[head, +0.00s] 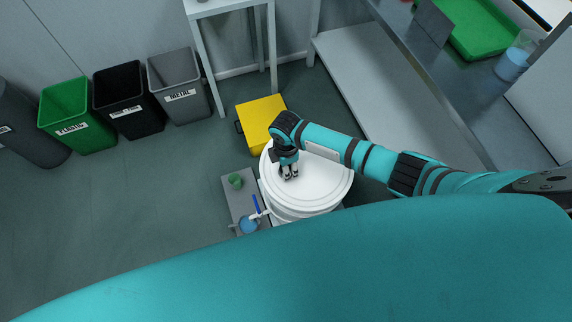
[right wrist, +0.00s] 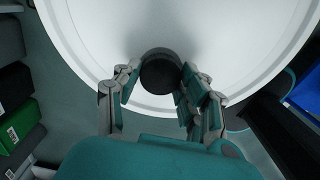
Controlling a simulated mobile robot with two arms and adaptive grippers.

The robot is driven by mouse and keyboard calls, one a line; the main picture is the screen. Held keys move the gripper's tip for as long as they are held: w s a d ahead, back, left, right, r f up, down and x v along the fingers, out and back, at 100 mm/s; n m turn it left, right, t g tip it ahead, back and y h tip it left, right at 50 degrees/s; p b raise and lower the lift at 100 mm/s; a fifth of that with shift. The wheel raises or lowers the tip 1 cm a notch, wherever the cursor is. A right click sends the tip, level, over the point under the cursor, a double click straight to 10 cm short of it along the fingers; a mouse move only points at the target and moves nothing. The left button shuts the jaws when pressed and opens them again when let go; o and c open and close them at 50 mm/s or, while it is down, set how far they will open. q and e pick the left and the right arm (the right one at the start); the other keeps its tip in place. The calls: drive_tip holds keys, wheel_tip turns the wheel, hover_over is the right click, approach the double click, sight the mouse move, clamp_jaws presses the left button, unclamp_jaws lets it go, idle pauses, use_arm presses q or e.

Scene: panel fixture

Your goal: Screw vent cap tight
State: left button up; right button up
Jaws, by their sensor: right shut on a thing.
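The vent cap (right wrist: 160,75) is a dark round knob on the white lid of a drum, seen in the right wrist view. My right gripper (right wrist: 155,88) has its fingers on both sides of the cap and is shut on it. In the head view the right gripper (head: 289,175) points down at the left part of the white drum lid (head: 325,185), and it hides the cap there. How far the cap is screwed in cannot be told. My left gripper is in neither view.
A grey platform (head: 236,190) left of the drum holds a green cup (head: 236,181) and a blue container (head: 249,225), near a blue-handled tap (head: 256,204). A yellow box (head: 262,120) stands behind the drum. Green (head: 78,118), black (head: 130,101) and grey (head: 178,88) bins line the wall. The left floor is clear.

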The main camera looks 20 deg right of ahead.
drive_tip(key=o, duration=0.9)
